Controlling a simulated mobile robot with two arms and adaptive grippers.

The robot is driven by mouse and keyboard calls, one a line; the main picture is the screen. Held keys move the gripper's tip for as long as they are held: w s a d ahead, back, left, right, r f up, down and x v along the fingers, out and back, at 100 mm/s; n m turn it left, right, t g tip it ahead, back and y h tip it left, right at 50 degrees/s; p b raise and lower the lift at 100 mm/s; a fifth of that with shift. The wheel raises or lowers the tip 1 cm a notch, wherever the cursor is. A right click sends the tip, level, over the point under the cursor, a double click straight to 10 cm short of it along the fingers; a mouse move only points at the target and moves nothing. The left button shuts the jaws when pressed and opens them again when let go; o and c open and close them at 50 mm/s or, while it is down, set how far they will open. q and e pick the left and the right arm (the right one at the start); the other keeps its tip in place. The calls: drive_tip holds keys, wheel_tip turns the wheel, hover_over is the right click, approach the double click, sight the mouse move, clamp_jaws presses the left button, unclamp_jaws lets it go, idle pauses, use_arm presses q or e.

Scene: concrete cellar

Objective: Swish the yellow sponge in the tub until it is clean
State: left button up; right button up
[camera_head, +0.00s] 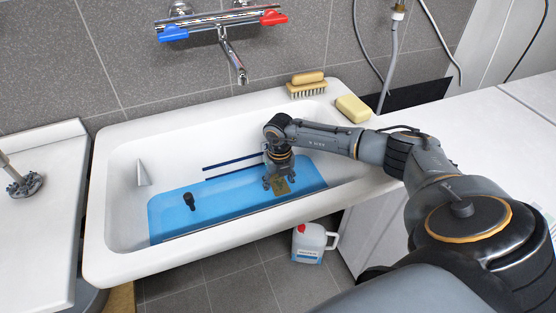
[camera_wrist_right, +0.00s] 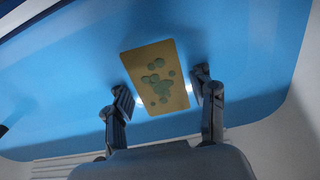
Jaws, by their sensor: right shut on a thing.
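The yellow sponge (camera_head: 281,187) is a flat block held low in the white tub (camera_head: 120,250), at the blue water (camera_head: 225,200). In the right wrist view the sponge (camera_wrist_right: 156,62) shows several grey-green spots on its face. My right gripper (camera_head: 280,181) points down into the tub and is shut on the sponge, one finger on each side of it. I cannot tell how deep the sponge sits in the water. My left gripper is not in view.
A wooden brush (camera_head: 307,88) and a pale yellow block (camera_head: 353,108) lie on the tub's back right rim. A tap (camera_head: 235,65) hangs above. A small black object (camera_head: 190,201) is in the water. A white jug (camera_head: 309,245) stands on the floor.

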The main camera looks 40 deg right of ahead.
drive_tip(key=shift+w+d+r, duration=0.2)
drive_tip(key=shift+w+d, duration=0.05)
drive_tip(key=shift+d, duration=0.2)
drive_tip(key=shift+w+d+r, duration=0.2)
drive_tip(key=shift+d, duration=0.25)
drive_tip(key=shift+a+f+p, duration=0.15)
drive_tip(key=shift+a+p, duration=0.35)
drive_tip(key=shift+a, duration=0.4)
drive_tip(key=shift+a+f, duration=0.15)
drive_tip(key=shift+a, duration=0.5)
drive_tip(key=shift+w+a+f, duration=0.1)
drive_tip(key=shift+a+f, duration=0.1)
drive_tip(key=shift+a, duration=0.7)
